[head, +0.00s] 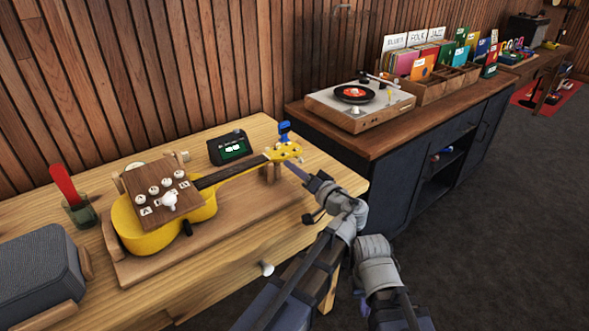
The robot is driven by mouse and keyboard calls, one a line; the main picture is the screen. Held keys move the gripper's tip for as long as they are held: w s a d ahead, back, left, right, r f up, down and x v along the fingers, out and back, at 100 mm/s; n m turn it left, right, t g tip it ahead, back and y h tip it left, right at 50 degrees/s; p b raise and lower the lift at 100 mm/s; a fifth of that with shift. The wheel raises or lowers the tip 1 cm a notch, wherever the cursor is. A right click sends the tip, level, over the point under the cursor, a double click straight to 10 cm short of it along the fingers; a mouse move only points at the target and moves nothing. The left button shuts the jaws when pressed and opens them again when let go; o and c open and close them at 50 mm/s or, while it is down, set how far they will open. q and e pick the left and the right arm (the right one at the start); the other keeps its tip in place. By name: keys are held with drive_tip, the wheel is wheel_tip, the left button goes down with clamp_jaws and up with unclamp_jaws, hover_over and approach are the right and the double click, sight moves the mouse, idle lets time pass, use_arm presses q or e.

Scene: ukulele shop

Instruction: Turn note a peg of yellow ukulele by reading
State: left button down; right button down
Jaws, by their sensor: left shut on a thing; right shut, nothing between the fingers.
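The yellow ukulele (150,234) lies on a wooden cradle (225,229) on the table, its neck pointing right to the yellow headstock (283,152). My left gripper (293,168) reaches the headstock's near right side and is shut on what looks like a tuning peg; the fingers hide it, and I cannot read which note it is. A blue clip-like piece (285,131) stands at the headstock's far side. A black tuner (232,148) with a small green screen sits behind the neck; its reading is too small to tell. My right arm's links show at lower right, its fingers not visible.
A brown board (172,185) with white knobs and letter labels sits over the ukulele body. A grey speaker (38,275) and a green cup (83,214) stand left. A turntable (350,102) and record crates (450,84) are on the dark cabinet.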

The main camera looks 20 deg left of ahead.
use_arm(q)
drive_tip(key=shift+m, duration=1.2)
drive_tip(key=c, duration=0.8)
unclamp_jaws()
drive_tip(key=shift+o, duration=0.2)
drive_tip(key=shift+f, duration=0.1)
